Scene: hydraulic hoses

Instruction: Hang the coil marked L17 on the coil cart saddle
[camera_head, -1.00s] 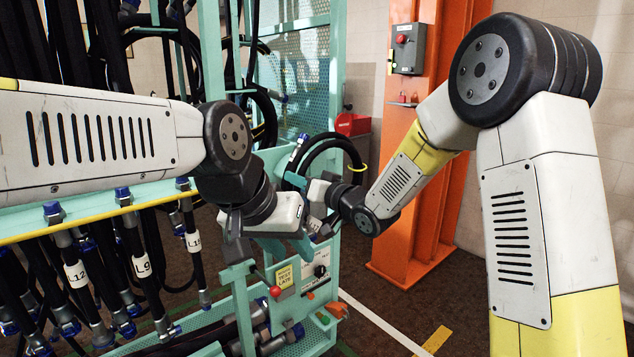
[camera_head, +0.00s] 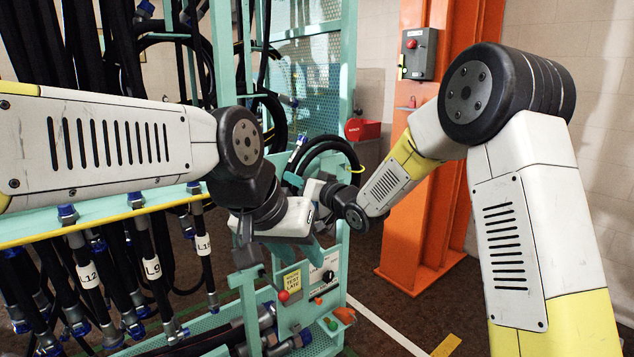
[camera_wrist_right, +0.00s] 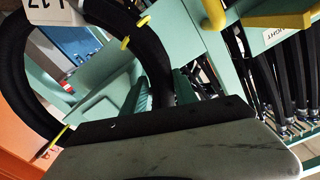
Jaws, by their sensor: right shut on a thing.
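The coil marked L17 is a black hose ring (camera_head: 330,146) with a yellow tie, in the middle of the head view. In the right wrist view the coil (camera_wrist_right: 153,50) fills the upper left, with its white tag (camera_wrist_right: 58,10) partly cut off and yellow ties around it. My right gripper (camera_head: 304,186) is shut on the coil; its teal fingers (camera_wrist_right: 165,90) sit at the hose in the wrist view. My left gripper (camera_head: 312,246) is just below it, close to the control panel; its fingertips are partly hidden. I cannot make out the cart saddle for certain.
A teal rack with a yellow rail (camera_head: 110,222) holds hanging hoses tagged L12 (camera_head: 88,275) and L9 (camera_head: 153,268) at left. A panel with a red knob (camera_head: 284,296) stands below my grippers. An orange column (camera_head: 430,180) stands behind the right arm. Floor is clear at lower right.

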